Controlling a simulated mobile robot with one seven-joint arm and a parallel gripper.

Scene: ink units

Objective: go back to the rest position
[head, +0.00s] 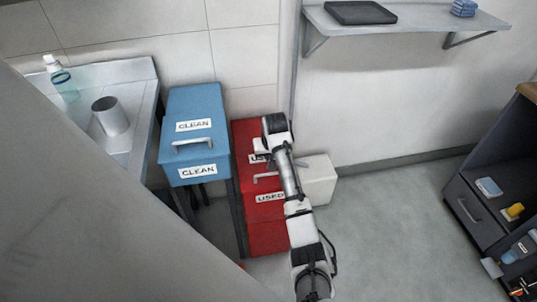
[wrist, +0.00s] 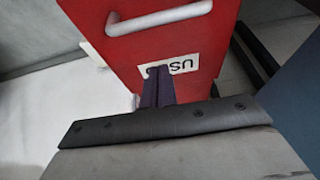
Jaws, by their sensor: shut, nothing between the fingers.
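My gripper shows in the wrist view (wrist: 158,88), where its dark fingers are together with nothing between them. They lie in front of the red box's USED label (wrist: 185,64). In the head view my arm reaches up from the bottom and covers part of the red box (head: 265,232); the fingertips cannot be made out there. The red box also fills the upper middle of the wrist view (wrist: 195,30). Whether the fingers touch the box, I cannot tell.
A blue CLEAN box (head: 195,108) stands left of the red box. A white box (head: 318,180) is right of my arm. A wall shelf (head: 415,22) is above. A dark cabinet (head: 470,212) with small items stands at right. Floor between is clear (head: 400,230).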

